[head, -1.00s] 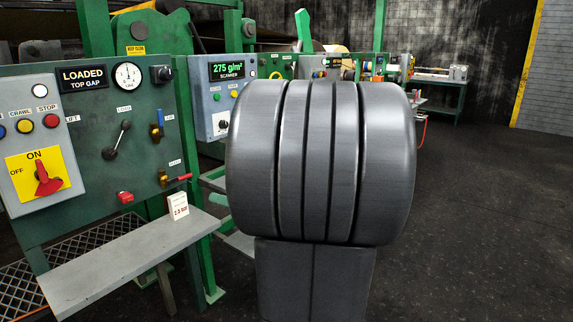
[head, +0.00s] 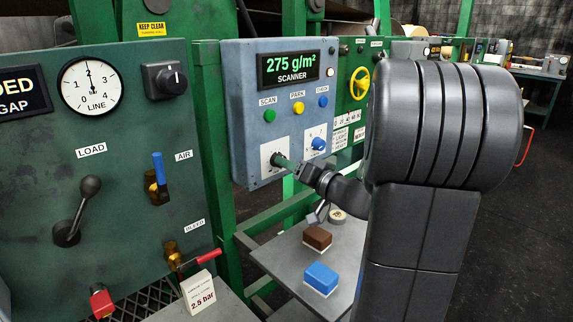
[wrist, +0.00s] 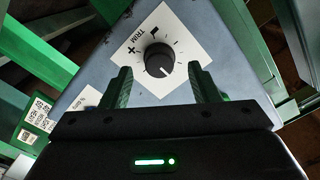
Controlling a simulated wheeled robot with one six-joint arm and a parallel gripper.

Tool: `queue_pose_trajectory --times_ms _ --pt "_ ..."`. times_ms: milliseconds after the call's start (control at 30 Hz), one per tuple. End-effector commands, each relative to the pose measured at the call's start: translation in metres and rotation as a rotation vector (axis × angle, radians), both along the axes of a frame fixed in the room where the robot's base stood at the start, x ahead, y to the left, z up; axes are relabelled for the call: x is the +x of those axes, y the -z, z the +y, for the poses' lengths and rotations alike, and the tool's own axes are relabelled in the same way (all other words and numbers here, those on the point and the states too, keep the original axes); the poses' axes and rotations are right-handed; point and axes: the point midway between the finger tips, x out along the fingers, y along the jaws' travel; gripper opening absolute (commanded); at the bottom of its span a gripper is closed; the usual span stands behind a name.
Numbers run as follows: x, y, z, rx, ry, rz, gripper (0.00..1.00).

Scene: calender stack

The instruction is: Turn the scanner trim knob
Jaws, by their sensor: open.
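The scanner panel (head: 245,120) is a blue-grey box with a green "275 g/m²" display (head: 288,68). In the wrist view the trim knob (wrist: 159,60) is black and round with a white pointer line, on a white plate marked TRIM (wrist: 180,35). Its pointer is toward the lower right of that picture. My gripper (wrist: 160,72) is open, with one green finger on each side of the knob and gaps visible between. In the head view my gripper (head: 281,161) reaches the panel's lower left white plate and hides the knob there. I cannot tell how far the fingertips are from the plate.
A blue knob (head: 318,143) sits right of my gripper on the panel. Green, yellow and blue buttons (head: 299,108) are above. A table (head: 275,255) below holds a blue block (head: 321,278) and a brown block (head: 317,238). A lever panel (head: 110,150) stands left.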

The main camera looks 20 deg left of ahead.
Motion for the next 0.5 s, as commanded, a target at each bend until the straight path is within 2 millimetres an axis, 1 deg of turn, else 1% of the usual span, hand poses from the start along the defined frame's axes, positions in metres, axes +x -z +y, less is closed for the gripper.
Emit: queue_pose_trajectory --times_ms 33,100,200,500 --pt "0.003 -0.001 0.007 -0.001 -0.001 -0.001 0.55" --pt "0.005 -0.001 0.014 0.0 -0.002 0.0 0.55" --pt "0.008 -0.001 0.02 0.0 0.0 -0.001 0.55" --pt "0.01 0.0 0.022 0.0 0.001 -0.001 0.55"
